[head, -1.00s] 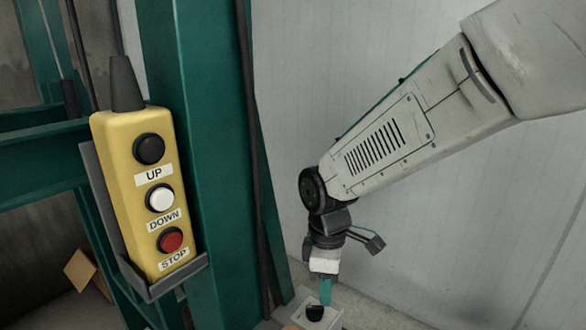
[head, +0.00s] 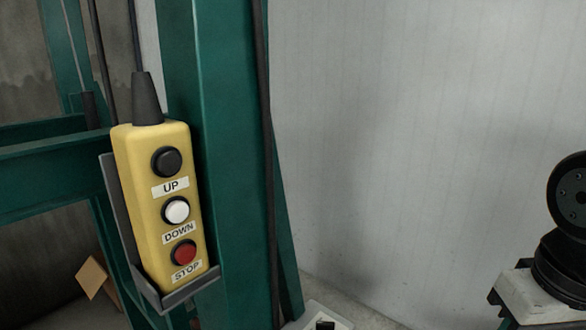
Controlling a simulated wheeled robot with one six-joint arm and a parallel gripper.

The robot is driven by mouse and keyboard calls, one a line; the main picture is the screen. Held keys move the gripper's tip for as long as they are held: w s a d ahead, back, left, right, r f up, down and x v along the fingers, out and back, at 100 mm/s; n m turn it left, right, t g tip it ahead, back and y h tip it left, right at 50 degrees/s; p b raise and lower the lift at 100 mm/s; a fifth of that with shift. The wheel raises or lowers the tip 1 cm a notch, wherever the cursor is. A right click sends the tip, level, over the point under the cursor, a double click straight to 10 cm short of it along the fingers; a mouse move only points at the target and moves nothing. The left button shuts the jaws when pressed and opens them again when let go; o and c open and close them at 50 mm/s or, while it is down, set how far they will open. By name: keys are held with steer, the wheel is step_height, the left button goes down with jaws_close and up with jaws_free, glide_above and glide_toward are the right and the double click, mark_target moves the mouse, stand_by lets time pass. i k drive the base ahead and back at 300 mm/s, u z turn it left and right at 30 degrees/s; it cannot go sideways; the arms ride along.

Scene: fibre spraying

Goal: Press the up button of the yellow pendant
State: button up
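The yellow pendant (head: 156,205) hangs at the left in the head view, in a grey holder (head: 180,292) beside a green post. Its black up button (head: 166,162) is at the top, above the label UP. The white down button (head: 176,211) is in the middle and the red stop button (head: 185,253) is below. All three buttons are uncovered.
The green post (head: 222,150) stands just right of the pendant, with a dark cable down its right side. A pale panelled wall (head: 400,130) is behind. The space between post and wrist is clear. A small white object (head: 322,318) is at the bottom edge.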

mark_target(168, 162)
steer(key=k, duration=0.5)
steer(key=u, duration=0.2)
steer(key=i, duration=0.45)
steer(key=u, duration=1.05)
